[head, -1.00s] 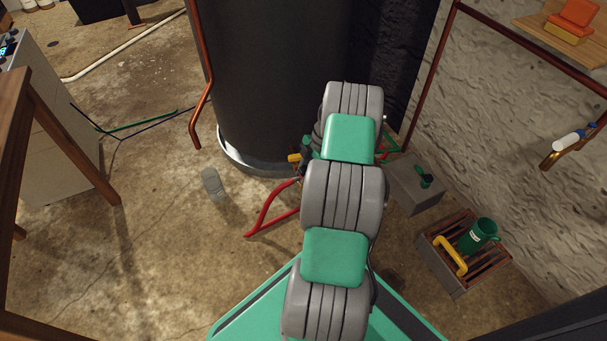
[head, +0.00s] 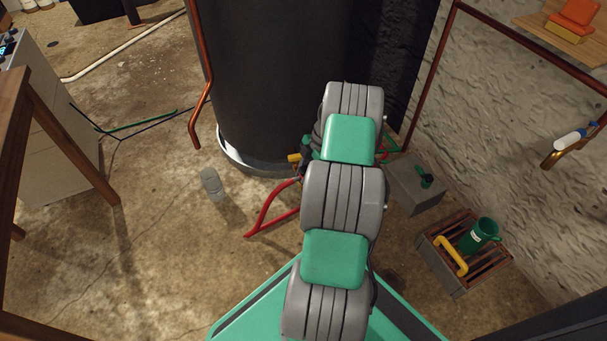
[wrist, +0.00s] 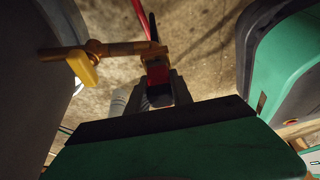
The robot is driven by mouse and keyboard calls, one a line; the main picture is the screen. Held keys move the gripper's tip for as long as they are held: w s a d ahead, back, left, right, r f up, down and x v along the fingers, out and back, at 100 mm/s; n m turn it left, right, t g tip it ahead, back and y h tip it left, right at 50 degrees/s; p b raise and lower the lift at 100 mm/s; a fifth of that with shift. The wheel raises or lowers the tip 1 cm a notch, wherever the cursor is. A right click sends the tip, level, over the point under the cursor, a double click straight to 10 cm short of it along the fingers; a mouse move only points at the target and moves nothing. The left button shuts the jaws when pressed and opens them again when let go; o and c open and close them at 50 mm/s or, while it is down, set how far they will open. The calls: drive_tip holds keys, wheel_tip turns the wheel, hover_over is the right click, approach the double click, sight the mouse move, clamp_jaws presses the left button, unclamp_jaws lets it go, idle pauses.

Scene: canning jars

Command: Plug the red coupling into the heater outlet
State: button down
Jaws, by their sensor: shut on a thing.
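The heater is the big dark cylinder (head: 280,80) at the back centre of the head view. Its brass outlet (wrist: 125,48) with a yellow valve handle (wrist: 83,70) shows in the wrist view; the handle also shows in the head view (head: 294,158). My gripper (wrist: 162,88) is shut on the red coupling (wrist: 157,72), which sits at the outlet's end, very close or touching. I cannot tell whether it is seated. A red hose (head: 262,212) loops on the floor. My arm hides most of the gripper in the head view.
A clear jar (head: 212,185) stands on the floor left of the hose. At right are a grey block (head: 412,197) and a slatted crate (head: 453,283) with a green mug (head: 478,235). A copper pipe (head: 204,60) runs down the heater's left side.

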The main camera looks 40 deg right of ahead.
drive_tip(key=shift+f, duration=0.35)
idle(0.6)
drive_tip(key=shift+r, duration=0.3)
drive_tip(key=shift+f, duration=0.4)
idle(1.8)
drive_tip(key=shift+r, duration=0.2)
drive_tip(key=shift+r, duration=0.2)
idle(1.1)
drive_tip(key=shift+f, duration=0.4)
idle(0.6)
drive_tip(key=shift+r, duration=0.1)
